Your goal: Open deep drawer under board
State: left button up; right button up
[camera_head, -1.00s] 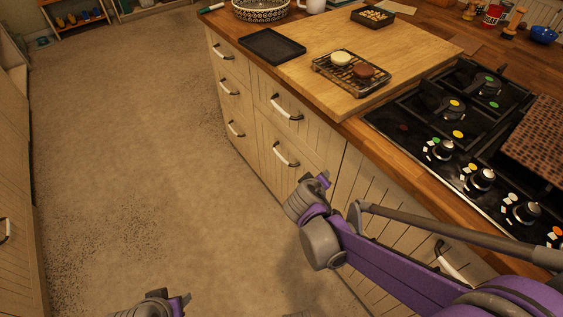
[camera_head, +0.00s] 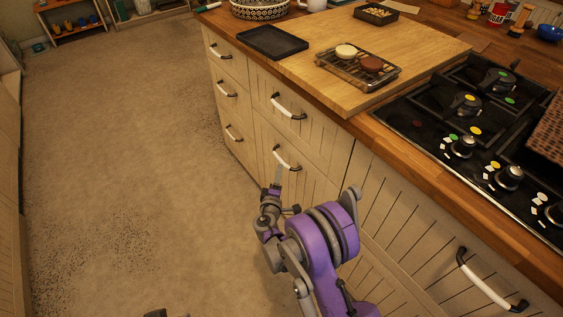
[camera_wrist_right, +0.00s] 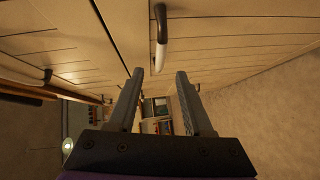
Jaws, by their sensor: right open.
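The wooden board (camera_head: 340,70) lies on the island counter. Below it are two wide drawer fronts, both shut. The lower, deeper drawer (camera_head: 308,185) has a white handle with dark ends (camera_head: 286,160). My right gripper (camera_head: 278,178) is just below that handle in the head view. In the right wrist view my right gripper (camera_wrist_right: 160,73) is open and empty, and a handle (camera_wrist_right: 161,42) lies just ahead of the gap between its fingertips. Contact cannot be told. Only a dark scrap, probably my left gripper (camera_head: 155,313), shows at the bottom edge.
The upper drawer's handle (camera_head: 288,107) is above. A column of narrower drawers (camera_head: 228,95) stands to the left. A cabinet with a handle (camera_head: 488,283) is at the right, below the gas hob (camera_head: 475,125). The floor (camera_head: 120,170) left of the island is clear.

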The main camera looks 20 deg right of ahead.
aim_at(282, 159)
jog(key=b+x, duration=0.1)
jog(key=x, duration=0.7)
jog(key=shift+d, duration=0.1)
grip_shut()
dwell(1.2)
